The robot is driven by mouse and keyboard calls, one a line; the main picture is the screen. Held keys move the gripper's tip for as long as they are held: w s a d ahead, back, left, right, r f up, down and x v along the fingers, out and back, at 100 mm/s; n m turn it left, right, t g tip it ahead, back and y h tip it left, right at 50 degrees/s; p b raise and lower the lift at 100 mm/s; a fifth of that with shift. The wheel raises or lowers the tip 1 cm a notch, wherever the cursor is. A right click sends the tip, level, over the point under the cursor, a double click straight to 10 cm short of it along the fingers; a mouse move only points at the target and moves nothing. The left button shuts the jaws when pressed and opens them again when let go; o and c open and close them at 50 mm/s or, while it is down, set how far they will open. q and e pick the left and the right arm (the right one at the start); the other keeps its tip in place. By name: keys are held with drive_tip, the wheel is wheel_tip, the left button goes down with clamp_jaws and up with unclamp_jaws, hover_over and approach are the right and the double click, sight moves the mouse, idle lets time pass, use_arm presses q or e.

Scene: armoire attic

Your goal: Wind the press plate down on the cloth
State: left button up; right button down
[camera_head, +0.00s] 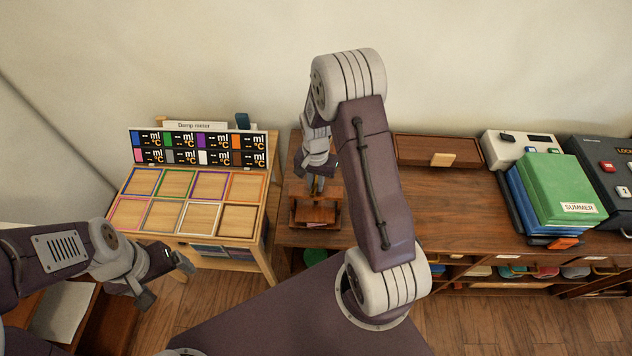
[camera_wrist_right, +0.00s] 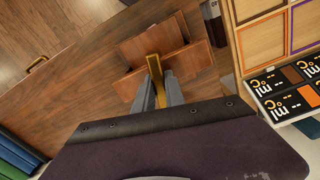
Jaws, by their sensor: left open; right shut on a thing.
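The wooden press (camera_head: 300,190) stands on the cabinet top in the middle of the head view. Its wooden plate (camera_head: 314,213) shows low in the frame. A small pale edge that may be the cloth (camera_head: 316,224) shows under it; whether they touch I cannot tell. My right gripper (camera_head: 316,180) is above the plate, shut on a brass part of the press. In the right wrist view this brass part (camera_wrist_right: 157,80) stands between the fingers, with the wooden press (camera_wrist_right: 155,48) beyond it. My left gripper (camera_head: 166,278) is open and empty at lower left, far from the press.
A damp meter stand (camera_head: 190,205) with coloured frames is left of the press. To the right are a wooden tray (camera_head: 438,151), green and blue folders (camera_head: 562,186) and grey boxes. The cabinet top (camera_head: 445,205) between press and folders is clear.

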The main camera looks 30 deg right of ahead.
sight(315, 182)
drive_tip(key=shift+s+m, duration=0.1)
drive_tip(key=shift+m, duration=0.2)
drive_tip(key=c, duration=1.4)
unclamp_jaws()
wheel_tip(315, 182, up, 9)
drive_tip(key=shift+a, duration=0.1)
